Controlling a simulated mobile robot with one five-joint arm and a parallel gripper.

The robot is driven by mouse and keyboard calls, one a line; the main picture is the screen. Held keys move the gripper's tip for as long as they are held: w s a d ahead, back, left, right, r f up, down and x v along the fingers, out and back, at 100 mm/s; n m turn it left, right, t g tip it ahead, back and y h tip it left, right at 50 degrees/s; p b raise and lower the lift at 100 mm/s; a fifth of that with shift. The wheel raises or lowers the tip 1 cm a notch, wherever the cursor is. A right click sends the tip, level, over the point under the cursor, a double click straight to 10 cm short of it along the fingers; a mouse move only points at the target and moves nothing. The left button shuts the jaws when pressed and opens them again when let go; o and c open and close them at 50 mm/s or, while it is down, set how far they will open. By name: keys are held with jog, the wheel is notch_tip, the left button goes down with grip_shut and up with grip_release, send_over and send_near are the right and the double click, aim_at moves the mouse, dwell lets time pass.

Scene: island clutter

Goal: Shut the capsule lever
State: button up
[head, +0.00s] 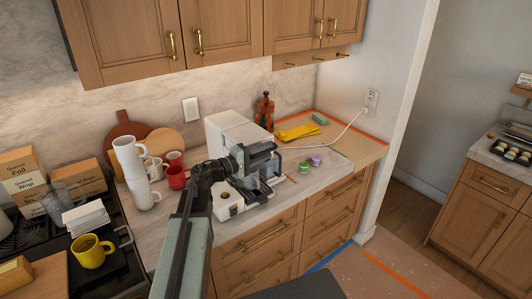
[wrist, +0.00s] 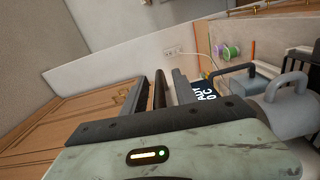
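The white capsule machine (head: 226,128) stands on the counter in the head view, partly hidden behind my wrist and gripper. My gripper (head: 274,158) is in front of the machine, with its two dark fingers apart and nothing seen between them. In the wrist view my fingers (wrist: 170,88) point away toward the wall and cabinet fronts. A dark bent handle (wrist: 234,70) and a grey looped handle (wrist: 292,84) show right of the fingers. I cannot tell for sure which is the capsule lever. Neither handle is between my fingers.
A red mug (head: 176,178) and stacked white mugs (head: 135,165) stand left of the machine. A brown bottle (head: 264,110) is behind it. Green and purple spools (head: 315,159) lie to the right, near a yellow item (head: 298,132). A white cable (head: 345,128) runs to the outlet.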

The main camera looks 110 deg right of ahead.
aim_at(251, 157)
jog(key=v, duration=0.7)
jog(key=shift+w+a, duration=0.15)
jog(key=shift+w, duration=0.1)
